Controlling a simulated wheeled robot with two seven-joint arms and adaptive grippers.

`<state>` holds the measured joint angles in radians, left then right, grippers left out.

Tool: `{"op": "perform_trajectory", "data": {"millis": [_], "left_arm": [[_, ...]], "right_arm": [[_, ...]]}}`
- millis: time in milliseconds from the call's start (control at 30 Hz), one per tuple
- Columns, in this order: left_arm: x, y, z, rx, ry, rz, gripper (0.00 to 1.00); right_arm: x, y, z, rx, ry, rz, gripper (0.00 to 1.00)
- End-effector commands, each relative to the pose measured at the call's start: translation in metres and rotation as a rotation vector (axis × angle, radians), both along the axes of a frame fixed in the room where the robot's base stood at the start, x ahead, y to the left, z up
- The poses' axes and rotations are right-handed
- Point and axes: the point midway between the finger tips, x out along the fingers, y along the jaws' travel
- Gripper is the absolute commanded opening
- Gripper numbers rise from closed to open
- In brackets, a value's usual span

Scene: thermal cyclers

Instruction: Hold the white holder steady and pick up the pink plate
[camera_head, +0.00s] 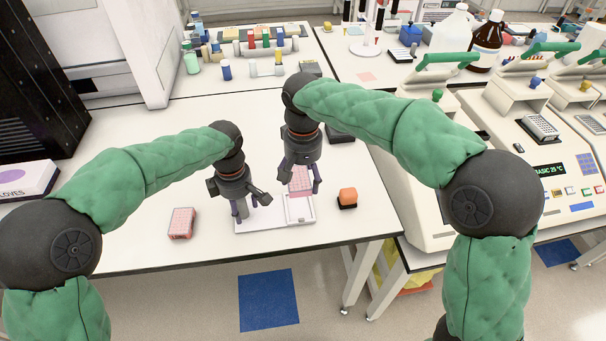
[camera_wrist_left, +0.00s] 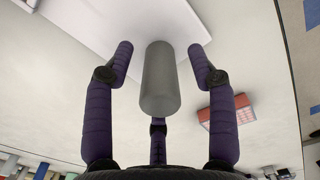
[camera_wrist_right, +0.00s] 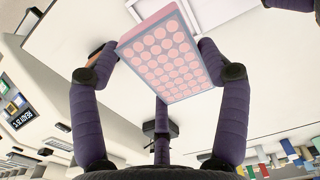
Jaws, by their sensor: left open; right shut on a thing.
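The white holder (camera_head: 265,226) lies flat near the table's front edge. It also fills the top of the left wrist view (camera_wrist_left: 110,22). My left gripper (camera_head: 245,210) is over its left part, open, with fingers on both sides of a grey upright cylinder (camera_wrist_left: 161,82); I see no clear contact. The pink plate (camera_head: 301,182) is in my right gripper (camera_head: 300,187), which is shut on it above the holder's right part. The right wrist view shows the pink plate (camera_wrist_right: 168,55) with rows of round wells between the fingertips. Whether it clears the holder fully is hard to tell.
Another pink-topped plate (camera_head: 182,222) lies left of the holder. An orange block on a black base (camera_head: 347,197) stands close to its right. Tube racks and bottles (camera_head: 260,45) are at the back, thermal cyclers (camera_head: 430,150) at the right. The table's left middle is clear.

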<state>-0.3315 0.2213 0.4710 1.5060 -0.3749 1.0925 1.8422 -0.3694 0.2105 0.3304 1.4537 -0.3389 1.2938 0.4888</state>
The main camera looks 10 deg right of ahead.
Motion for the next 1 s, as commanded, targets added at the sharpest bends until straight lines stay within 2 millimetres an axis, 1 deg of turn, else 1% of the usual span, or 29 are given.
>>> {"op": "perform_trajectory", "data": {"millis": [300, 400, 500, 600, 700, 1000], "left_arm": [[0.001, -0.001, 0.062, -0.003, -0.007, 0.000, 0.57], [0.001, -0.001, 0.080, -0.002, -0.005, -0.001, 0.57], [0.001, -0.001, 0.093, -0.002, -0.003, -0.001, 0.57], [0.001, 0.000, 0.103, -0.002, -0.003, 0.000, 0.57], [0.000, 0.000, 0.108, -0.003, -0.002, 0.000, 0.57], [0.000, 0.000, 0.109, -0.001, -0.002, 0.000, 0.57]], "right_arm": [[0.000, 0.000, 0.000, 0.000, 0.000, 0.000, 0.44], [0.000, 0.000, 0.000, 0.000, 0.000, 0.000, 0.44], [0.000, 0.000, 0.000, 0.000, 0.000, 0.000, 0.44], [0.000, 0.000, 0.000, 0.000, 0.000, 0.000, 0.44], [0.000, 0.000, 0.000, 0.000, 0.000, 0.000, 0.44], [0.000, 0.000, 0.000, 0.000, 0.000, 0.000, 0.44]]}}
